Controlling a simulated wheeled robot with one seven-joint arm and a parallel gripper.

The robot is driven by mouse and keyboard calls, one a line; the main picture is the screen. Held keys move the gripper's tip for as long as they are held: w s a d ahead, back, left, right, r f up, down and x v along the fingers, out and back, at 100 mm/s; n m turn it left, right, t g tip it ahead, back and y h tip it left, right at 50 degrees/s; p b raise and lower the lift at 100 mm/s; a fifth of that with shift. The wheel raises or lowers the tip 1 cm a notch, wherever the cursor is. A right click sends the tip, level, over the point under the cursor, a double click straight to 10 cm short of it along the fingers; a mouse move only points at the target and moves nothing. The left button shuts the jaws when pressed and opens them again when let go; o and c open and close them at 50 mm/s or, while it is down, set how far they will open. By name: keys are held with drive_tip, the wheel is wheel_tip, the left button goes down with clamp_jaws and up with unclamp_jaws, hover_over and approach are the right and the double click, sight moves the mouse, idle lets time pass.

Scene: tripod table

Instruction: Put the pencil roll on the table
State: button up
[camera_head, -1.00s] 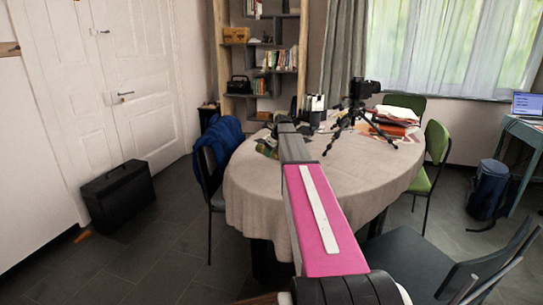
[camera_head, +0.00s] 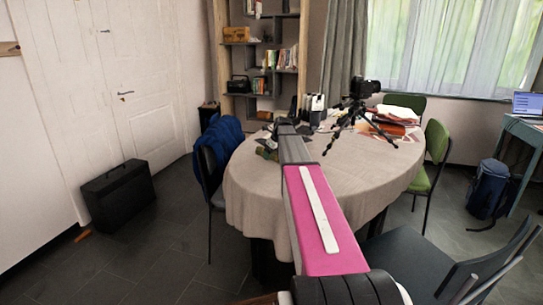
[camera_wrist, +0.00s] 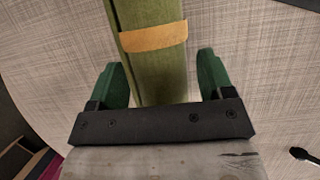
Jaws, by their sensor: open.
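The pencil roll (camera_wrist: 150,60) is an olive-green long bundle with a tan band around it, seen in the wrist view. It appears to lie on the table's (camera_wrist: 250,60) woven grey-beige cloth. My gripper (camera_wrist: 162,72) is open, with one dark green finger on each side of the roll and a gap on both sides. The roll's far end is cut off by the frame. In the head view, my arm hides most of the gripper area; a small greenish shape shows just left of the arm's end. The round table (camera_head: 250,195) shows there too.
A camera on a tripod (camera_head: 357,105) stands on the table to the right, near papers (camera_head: 392,128). A white-and-black object (camera_head: 314,106) stands behind my arm's end. Chairs surround the table, one with a blue jacket (camera_head: 220,145). The front right tabletop is bare.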

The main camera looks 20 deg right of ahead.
drive_tip(key=v, duration=1.1)
drive_tip(key=shift+s+r, duration=0.1)
drive_tip(key=shift+r, duration=0.3)
